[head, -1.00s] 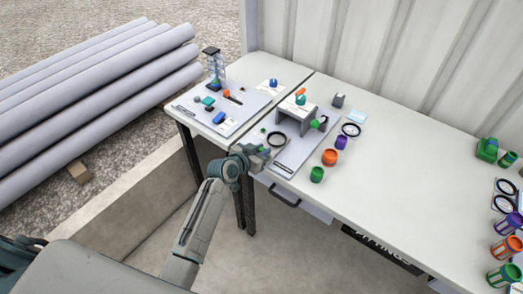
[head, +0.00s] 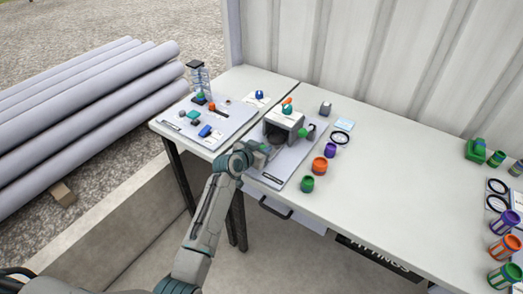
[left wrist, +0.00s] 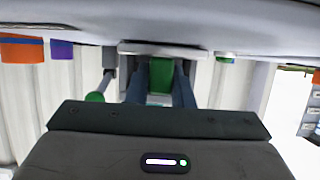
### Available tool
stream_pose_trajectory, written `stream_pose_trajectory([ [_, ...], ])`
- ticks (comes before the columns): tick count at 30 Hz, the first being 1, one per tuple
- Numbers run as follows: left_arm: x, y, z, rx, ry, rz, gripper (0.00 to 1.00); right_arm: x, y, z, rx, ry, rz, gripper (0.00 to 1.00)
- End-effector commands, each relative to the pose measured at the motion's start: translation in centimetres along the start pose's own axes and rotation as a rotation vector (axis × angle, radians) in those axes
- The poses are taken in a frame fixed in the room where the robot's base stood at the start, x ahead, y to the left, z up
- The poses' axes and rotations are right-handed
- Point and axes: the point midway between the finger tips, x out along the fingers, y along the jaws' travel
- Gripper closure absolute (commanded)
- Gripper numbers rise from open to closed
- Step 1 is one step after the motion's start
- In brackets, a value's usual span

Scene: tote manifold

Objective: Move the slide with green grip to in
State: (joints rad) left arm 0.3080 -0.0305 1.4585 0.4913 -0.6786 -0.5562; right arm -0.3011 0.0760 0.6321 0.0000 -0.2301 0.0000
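A grey box-like fixture (head: 284,119) stands on a grey board (head: 262,174) on the table. A green knob (head: 302,132) sticks out at its right side, and a small teal and orange part (head: 287,106) sits on its top. My left gripper (head: 266,149) is low in front of the fixture's dark opening. In the left wrist view a green grip (left wrist: 162,74) lies between my left gripper's two blue-grey fingers (left wrist: 160,90). Their edges meet its sides in the picture, but whether they press on it is unclear. My right gripper is not in view.
Green, orange and purple cups stand right of the board: the green cup (head: 307,184), the orange cup (head: 319,165) and the purple cup (head: 330,150). A second board (head: 226,126) with small parts is at the left. The middle of the table is clear.

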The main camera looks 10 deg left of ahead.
Motion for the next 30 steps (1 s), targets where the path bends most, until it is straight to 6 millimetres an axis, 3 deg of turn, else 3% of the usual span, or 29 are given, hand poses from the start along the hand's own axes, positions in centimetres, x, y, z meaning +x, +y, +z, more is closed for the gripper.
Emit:
stream_pose_trajectory([
  [1, 0.0, 0.0, 0.0, 0.000, -0.001, 0.000, 0.70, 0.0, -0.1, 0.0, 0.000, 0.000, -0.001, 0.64],
  [3, 0.0, 0.0, 0.0, 0.000, 0.000, 0.000, 0.58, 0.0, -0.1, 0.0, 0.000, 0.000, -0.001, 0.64],
  [16, -1.0, -0.1, 0.1, 0.002, 0.000, 0.000, 0.58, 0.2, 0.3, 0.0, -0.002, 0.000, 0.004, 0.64],
  [30, -8.8, -0.1, 0.1, 0.003, 0.001, -0.001, 0.58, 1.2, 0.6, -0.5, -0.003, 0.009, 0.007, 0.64],
])
